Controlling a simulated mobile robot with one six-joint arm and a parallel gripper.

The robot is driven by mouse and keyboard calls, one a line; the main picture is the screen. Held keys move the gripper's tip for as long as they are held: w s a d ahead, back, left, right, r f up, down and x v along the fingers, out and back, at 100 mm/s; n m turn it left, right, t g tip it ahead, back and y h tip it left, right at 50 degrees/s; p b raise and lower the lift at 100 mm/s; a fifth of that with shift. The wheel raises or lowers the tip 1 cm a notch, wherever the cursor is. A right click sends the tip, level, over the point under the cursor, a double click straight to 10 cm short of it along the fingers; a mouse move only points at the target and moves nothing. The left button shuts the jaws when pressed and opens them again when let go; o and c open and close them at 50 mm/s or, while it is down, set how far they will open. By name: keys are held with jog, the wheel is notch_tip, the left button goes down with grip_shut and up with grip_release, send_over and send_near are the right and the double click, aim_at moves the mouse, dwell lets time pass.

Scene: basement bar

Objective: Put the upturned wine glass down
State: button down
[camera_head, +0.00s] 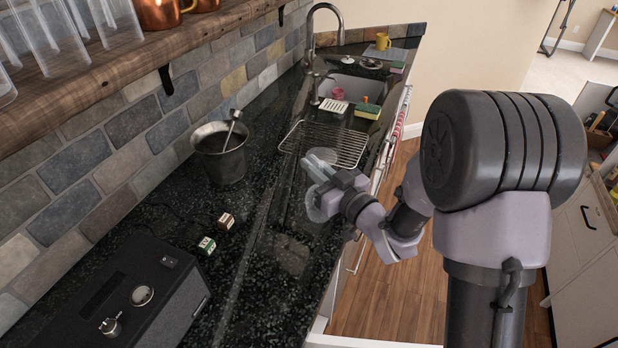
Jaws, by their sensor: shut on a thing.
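My gripper (322,178) is shut on the wine glass (316,207) over the dark counter (265,240). The glass is clear and hard to make out. A rounded see-through part shows just below and left of the fingers, and a pale shiny part shows above them. The gripper hides some of it. I cannot tell whether the glass touches the counter, or which end is up.
A wire rack (325,144) lies just behind the gripper, before the sink (345,90).

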jog(key=shift+w+a+f+b, duration=0.2)
jog(key=shift+w+f+b, duration=0.15)
jog(key=shift+f, duration=0.3)
jog(key=shift+w+a+f+b, duration=0.25)
jog(key=shift+w+f, duration=0.25)
jog(key=shift+f, duration=0.15)
jog(key=shift+w+a+f+b, duration=0.15)
jog(key=shift+w+f+b, duration=0.2)
jog(key=shift+f, duration=0.3)
jog(key=shift+f, duration=0.1)
jog(key=c, duration=1.5)
grip_release()
